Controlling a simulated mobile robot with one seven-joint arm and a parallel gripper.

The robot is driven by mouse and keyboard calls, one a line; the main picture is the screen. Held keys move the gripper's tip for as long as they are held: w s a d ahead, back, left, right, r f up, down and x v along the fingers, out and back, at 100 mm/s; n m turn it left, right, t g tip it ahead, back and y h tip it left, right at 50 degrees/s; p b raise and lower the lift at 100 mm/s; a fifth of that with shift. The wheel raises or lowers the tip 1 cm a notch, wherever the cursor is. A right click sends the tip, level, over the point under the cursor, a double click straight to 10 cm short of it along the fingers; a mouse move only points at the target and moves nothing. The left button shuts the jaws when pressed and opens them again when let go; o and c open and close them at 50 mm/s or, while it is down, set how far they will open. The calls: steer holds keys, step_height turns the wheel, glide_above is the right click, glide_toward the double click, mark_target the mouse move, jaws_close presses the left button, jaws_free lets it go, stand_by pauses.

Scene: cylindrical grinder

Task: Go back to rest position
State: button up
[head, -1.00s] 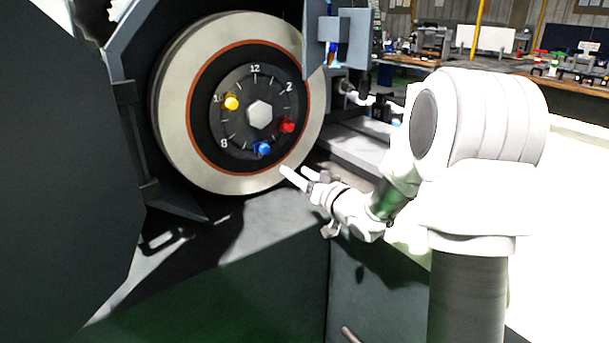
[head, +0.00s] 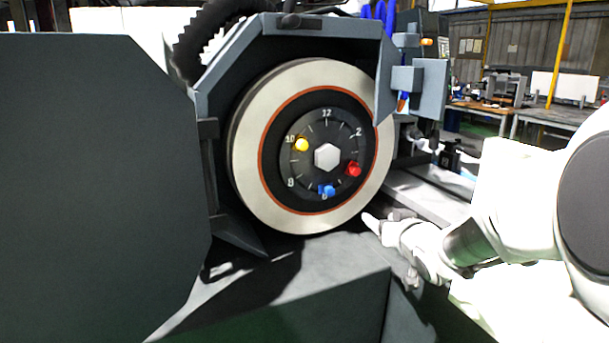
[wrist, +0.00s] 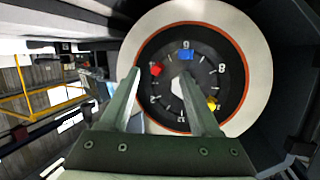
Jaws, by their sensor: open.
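My gripper (head: 385,222) is in front of the machine, just right of and below the grinding wheel (head: 252,190) in the head view. In the wrist view its two fingers (wrist: 165,75) stand apart with nothing held between them. The wheel fills much of the wrist view, upside down. On its dark dial face are a yellow knob (head: 302,145), a red knob (head: 354,169) and a blue knob (head: 327,190), around a pale hex nut (head: 327,157). Yellow is near 10, blue near 6, and red is between 2 and 6.
A large dark panel (head: 100,180) stands at the left. A grey guard (head: 230,85) frames the wheel, with a grey bracket (head: 420,80) at its right. A sloped housing (head: 300,290) lies below. Workbenches (head: 540,118) stand farther back at the right.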

steer(key=s+a+f+g+h, duration=0.15)
steer(key=s+g, duration=0.25)
steer(key=s, duration=1.2)
steer(key=s+a+g, duration=0.3)
steer(key=s+g, duration=0.2)
steer(key=s, duration=1)
step_height(320, 180, up, 15)
steer(key=p, duration=1.5)
steer(key=shift+s+d+f, duration=0.15)
steer(key=shift+s, duration=0.3)
steer(key=shift+f, duration=0.1)
